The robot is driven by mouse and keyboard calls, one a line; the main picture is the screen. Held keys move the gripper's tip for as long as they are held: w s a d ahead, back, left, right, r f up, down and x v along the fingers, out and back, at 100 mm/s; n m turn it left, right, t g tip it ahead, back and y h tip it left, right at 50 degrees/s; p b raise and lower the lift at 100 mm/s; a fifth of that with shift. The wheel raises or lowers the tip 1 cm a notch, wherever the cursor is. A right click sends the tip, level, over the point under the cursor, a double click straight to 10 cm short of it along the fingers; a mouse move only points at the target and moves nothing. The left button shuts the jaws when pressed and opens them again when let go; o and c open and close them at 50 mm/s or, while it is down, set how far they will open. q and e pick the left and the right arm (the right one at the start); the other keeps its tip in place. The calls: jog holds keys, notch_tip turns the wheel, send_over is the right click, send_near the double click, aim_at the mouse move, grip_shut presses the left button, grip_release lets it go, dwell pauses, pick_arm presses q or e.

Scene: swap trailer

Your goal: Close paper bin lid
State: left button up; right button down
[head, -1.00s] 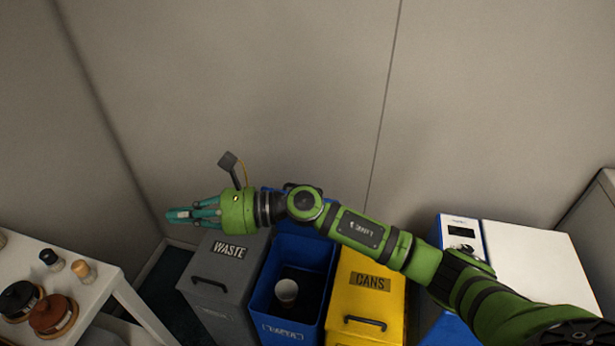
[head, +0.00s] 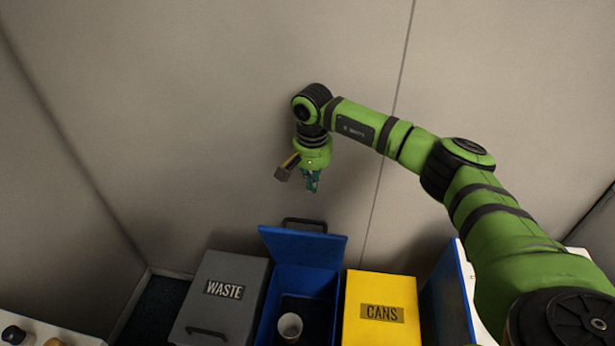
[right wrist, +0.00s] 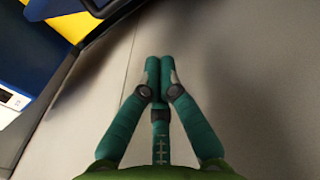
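The blue paper bin (head: 300,285) stands between the grey and yellow bins. Its lid (head: 303,246) is open, tilted up at the back, with a dark handle (head: 304,223) on its far edge. A white cup (head: 290,327) sits inside the bin. My right gripper (head: 312,188) is above and behind the lid, pointing down and apart from it, near the wall. In the right wrist view its teal fingers (right wrist: 159,68) are together with nothing between them. My left gripper is not in view.
The grey WASTE bin (head: 222,292) and yellow CANS bin (head: 381,308) stand on either side, lids shut. The wall (head: 200,120) is close behind. A white table (head: 50,330) with small items is at lower left.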

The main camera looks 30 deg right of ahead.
notch_tip(320, 180, down, 6)
jog(key=s+a+p, duration=0.2)
jog(key=p, duration=0.1)
jog(key=shift+s+a, duration=0.15)
jog(key=shift+s, duration=0.05)
dwell(0.4)
